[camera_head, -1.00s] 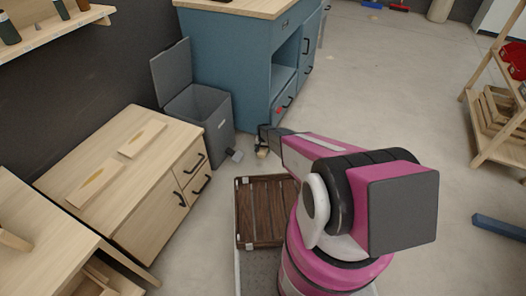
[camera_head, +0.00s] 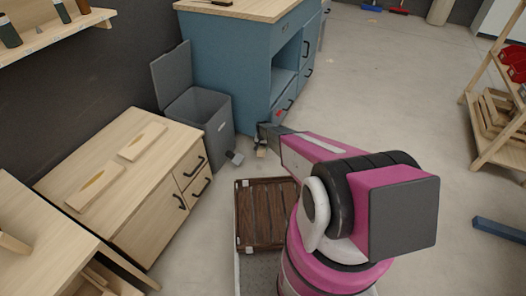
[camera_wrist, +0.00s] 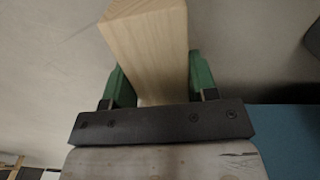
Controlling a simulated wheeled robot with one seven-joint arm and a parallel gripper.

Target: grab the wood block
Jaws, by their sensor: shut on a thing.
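The wood block (camera_wrist: 150,45) is a pale, square-edged length of wood. In the wrist view it stands between the two green fingers of my gripper (camera_wrist: 160,85), which are shut on it from both sides. The block's far end sticks out past the fingertips toward the top of that view. In the head view my gripper (camera_head: 261,141) is small and low, beside the front of the blue cabinet. Only a small pale bit of the block shows there. The arm hides part of the area.
The blue cabinet (camera_head: 235,60) stands close behind my gripper. A low wooden cabinet (camera_head: 150,205) is further left. Open floor (camera_head: 400,90) lies to the right.

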